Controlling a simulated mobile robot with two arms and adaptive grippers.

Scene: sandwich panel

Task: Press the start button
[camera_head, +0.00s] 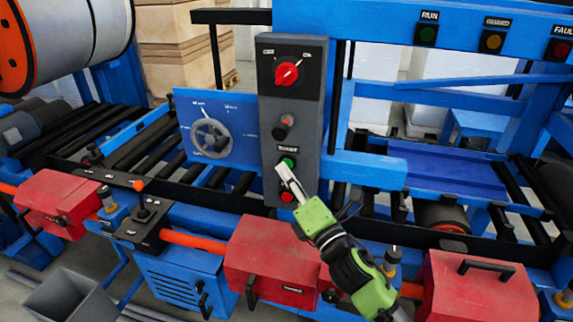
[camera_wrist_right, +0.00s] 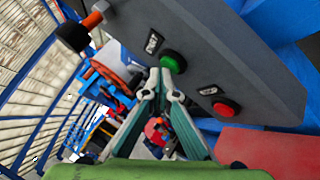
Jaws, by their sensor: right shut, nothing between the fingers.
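The green start button (camera_head: 288,162) sits on a dark grey control box (camera_head: 290,135) in the head view, under a small label. It also shows in the right wrist view (camera_wrist_right: 173,62), just beyond the fingertips. My right gripper (camera_head: 283,170) is shut and empty, with its tips close to the green button's lower edge. In the right wrist view the fingertips (camera_wrist_right: 160,73) meet just below and left of the button. I cannot tell whether they touch it. My left gripper is not in view.
A red button (camera_head: 288,197) sits just below the green one, near my right fingers. Above are a black knob with an orange part (camera_head: 283,128) and a red rotary switch (camera_head: 287,73). A grey handwheel (camera_head: 211,138) is to the left. Red housings (camera_head: 270,255) lie below.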

